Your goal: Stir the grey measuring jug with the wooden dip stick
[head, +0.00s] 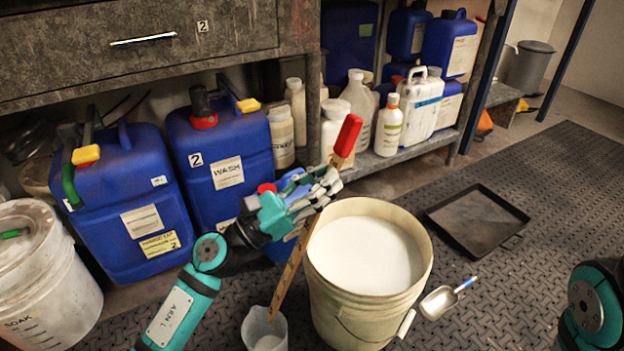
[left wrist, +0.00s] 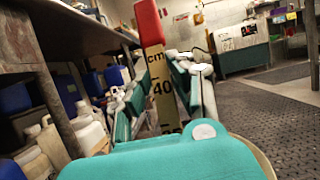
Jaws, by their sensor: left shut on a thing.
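The wooden dip stick (head: 296,262) has a red top end and slants down to the left. My left gripper (head: 318,190) is shut on its upper part, below the red end. The left wrist view shows the stick (left wrist: 160,80) between the fingers, with a "cm" scale facing the camera. The grey measuring jug (head: 277,338) stands on the floor at the bottom of the head view, partly cut off. The stick's lower end shows at the jug's mouth and appears to be inside it; its depth is unclear. My right gripper is out of view.
A large cream bucket (head: 361,312) of white liquid stands just right of the jug. A white lidded bucket (head: 48,285) and blue canisters (head: 129,215) are at left.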

